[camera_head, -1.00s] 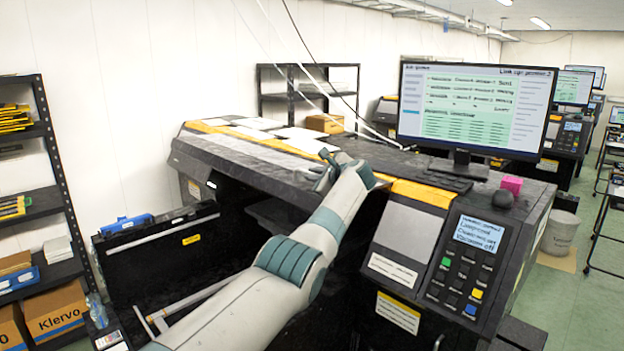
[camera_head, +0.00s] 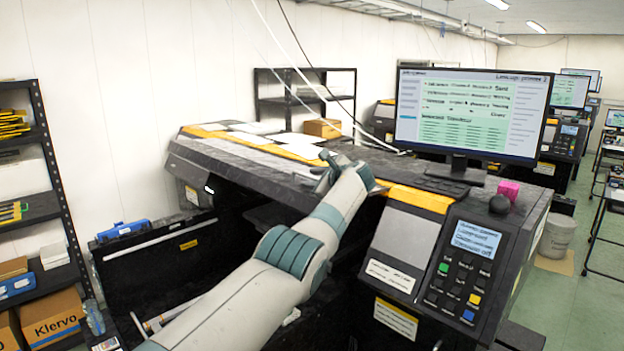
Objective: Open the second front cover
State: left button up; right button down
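A large dark printer (camera_head: 290,177) with a yellow stripe along its top fills the middle. Its wide upper front cover (camera_head: 245,172) slopes toward me. Below it at the left, a long dark lower front panel (camera_head: 150,262) with a small yellow label stands out from the machine, over a dark opening. My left arm reaches across from the bottom, and my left gripper (camera_head: 328,170) is at the top edge of the machine near the cover's right end. My own wrist partly hides its fingers, and I cannot tell if they touch the cover. My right gripper is out of view.
A control panel (camera_head: 465,262) with a keypad is at the right, with a monitor (camera_head: 472,115) above it. A blue object (camera_head: 122,229) lies on the lower panel's left end. Shelves (camera_head: 45,190) stand at the left.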

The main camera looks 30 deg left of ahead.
pick_arm(q)
jog(key=shift+s, duration=0.1)
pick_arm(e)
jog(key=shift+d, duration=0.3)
pick_arm(q)
jog(key=shift+d, duration=0.1)
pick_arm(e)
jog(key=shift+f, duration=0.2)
